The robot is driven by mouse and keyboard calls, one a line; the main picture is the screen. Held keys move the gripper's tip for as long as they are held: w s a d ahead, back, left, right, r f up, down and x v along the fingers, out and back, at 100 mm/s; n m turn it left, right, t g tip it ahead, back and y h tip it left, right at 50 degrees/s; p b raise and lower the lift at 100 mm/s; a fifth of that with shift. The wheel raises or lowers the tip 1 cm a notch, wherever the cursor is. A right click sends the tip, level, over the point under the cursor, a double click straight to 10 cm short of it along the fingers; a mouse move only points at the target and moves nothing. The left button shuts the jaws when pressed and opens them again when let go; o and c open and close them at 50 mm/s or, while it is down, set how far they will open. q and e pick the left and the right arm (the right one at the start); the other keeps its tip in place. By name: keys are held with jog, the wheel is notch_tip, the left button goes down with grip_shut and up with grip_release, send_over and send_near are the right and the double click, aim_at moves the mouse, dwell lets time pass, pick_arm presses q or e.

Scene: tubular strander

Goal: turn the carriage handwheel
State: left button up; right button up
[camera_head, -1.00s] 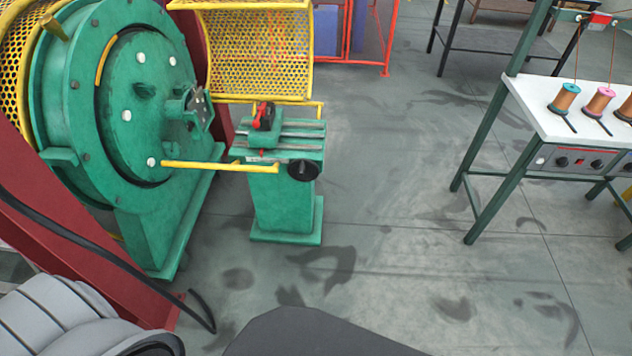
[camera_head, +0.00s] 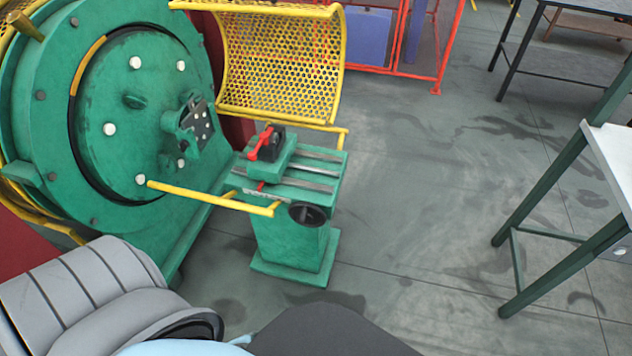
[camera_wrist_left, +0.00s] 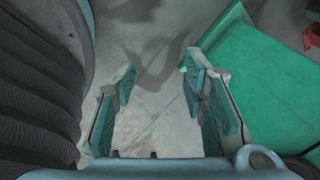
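The carriage handwheel (camera_head: 307,214) is a small black disc on the front end of the green carriage stand (camera_head: 290,245), in the middle of the head view. It is not clearly visible in the left wrist view. My left gripper (camera_wrist_left: 160,95) is open and empty in the left wrist view, with bare floor between its fingers. A green surface (camera_wrist_left: 265,85) lies to the right of the fingers. In the head view, the left arm shows at the bottom left, short of the stand, and no fingers are visible. My right gripper is in neither view.
A yellow bar (camera_head: 215,198) runs from the big green drum (camera_head: 110,130) to beside the handwheel. A red lever (camera_head: 261,143) sits on the carriage, with a yellow mesh guard (camera_head: 283,65) behind. A table (camera_head: 612,160) stands at right. The floor (camera_head: 430,200) between is clear.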

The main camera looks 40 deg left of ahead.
pick_arm(q)
jog(key=w+a+f+m+t+y+b, duration=0.1)
jog(key=w+a+f+m+t+b, duration=0.15)
jog(key=w+m+b, duration=0.45)
jog(key=m+t+y+b, duration=0.3)
jog(key=m+t+b, duration=0.85)
jog(key=m, duration=0.35)
send_near(300, 223)
jog(key=r, duration=0.1)
jog(key=shift+g, duration=0.4)
jog(key=x, duration=1.1)
jog(key=shift+w, duration=0.1)
jog(key=shift+w+a+b, duration=0.15)
jog(key=shift+w+b, duration=0.15)
jog(key=shift+w, duration=0.3)
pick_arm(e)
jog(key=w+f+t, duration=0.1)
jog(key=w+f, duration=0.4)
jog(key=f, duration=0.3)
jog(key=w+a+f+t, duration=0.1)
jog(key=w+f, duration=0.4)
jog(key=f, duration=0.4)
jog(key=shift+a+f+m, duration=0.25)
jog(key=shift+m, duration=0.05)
pick_arm(q)
jog(key=shift+c, duration=0.3)
